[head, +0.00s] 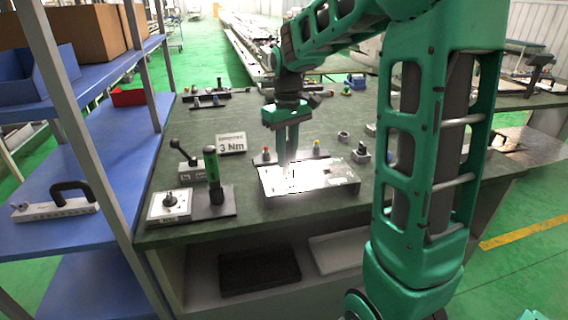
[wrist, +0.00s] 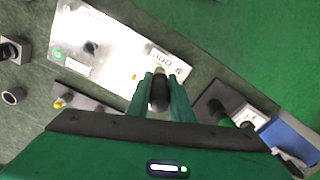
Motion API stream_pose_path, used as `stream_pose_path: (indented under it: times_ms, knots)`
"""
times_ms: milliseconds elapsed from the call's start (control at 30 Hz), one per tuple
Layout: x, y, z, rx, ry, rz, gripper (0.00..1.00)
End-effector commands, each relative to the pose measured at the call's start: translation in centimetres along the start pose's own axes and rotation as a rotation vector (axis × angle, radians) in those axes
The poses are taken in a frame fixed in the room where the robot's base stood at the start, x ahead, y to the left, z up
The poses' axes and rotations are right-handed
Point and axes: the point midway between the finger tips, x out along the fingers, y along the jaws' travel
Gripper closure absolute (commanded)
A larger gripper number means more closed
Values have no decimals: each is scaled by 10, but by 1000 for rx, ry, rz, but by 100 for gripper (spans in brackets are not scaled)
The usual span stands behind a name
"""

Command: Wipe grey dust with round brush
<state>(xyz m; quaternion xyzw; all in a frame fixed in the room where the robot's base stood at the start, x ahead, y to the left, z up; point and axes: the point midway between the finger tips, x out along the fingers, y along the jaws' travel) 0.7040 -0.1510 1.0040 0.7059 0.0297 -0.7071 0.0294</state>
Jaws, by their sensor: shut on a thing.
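A bright metal plate (head: 330,178) lies on the front of the dark green workbench. It also shows in the wrist view (wrist: 112,58), with a dark round spot, a small orange mark and labels on it. My gripper (head: 285,163) points down over the plate's left part. In the wrist view my gripper (wrist: 160,95) is shut on the round brush (wrist: 159,92), a dark rounded body with a tan tip. I cannot tell whether the tip touches the plate. Glare washes out the plate in the head view, and I cannot make out grey dust for certain.
A green-handled tool (head: 212,168) stands upright left of the plate, beside a white box with a knob (head: 170,207). Red (head: 266,151) and yellow (head: 316,147) knobs rise behind the plate. A blue shelf (head: 70,190) is at left.

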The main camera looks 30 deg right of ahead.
Motion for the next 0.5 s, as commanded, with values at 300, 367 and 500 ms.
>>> stream_pose_path:
  times_ms: [300, 367, 500]
  knots:
    - [-29, 0, 0, 0, 2, 0, 100]
    - [-34, 0, 0, 0, 1, 0, 100]
    - [-40, 0, 0, 0, 1, 0, 100]
